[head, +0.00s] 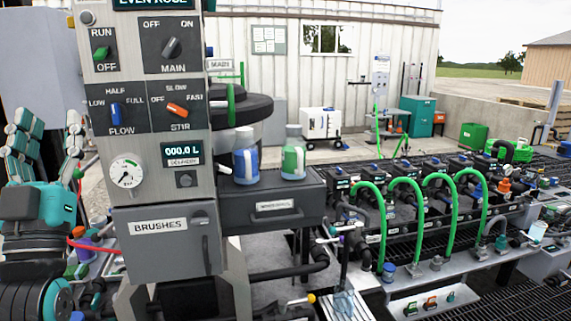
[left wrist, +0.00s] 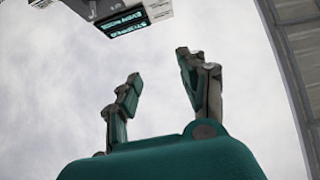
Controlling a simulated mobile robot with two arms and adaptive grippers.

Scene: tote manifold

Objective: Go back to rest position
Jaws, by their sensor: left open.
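My left gripper (head: 50,122) is at the left edge of the head view, its teal-padded fingers pointing up and spread apart, beside the grey control panel (head: 198,205). It holds nothing. The left wrist view also shows the open left gripper (left wrist: 158,66), with cloudy sky between its fingers and a panel's display (left wrist: 126,23) at the top. My right gripper is not in either view.
The panel carries switches and a gauge (head: 127,173). Two jars, one blue-labelled (head: 246,164) and one green-labelled (head: 293,161), stand on the dark drawer unit (head: 265,200). Green hoses (head: 408,215) arch over the manifold at right. Paved ground lies behind.

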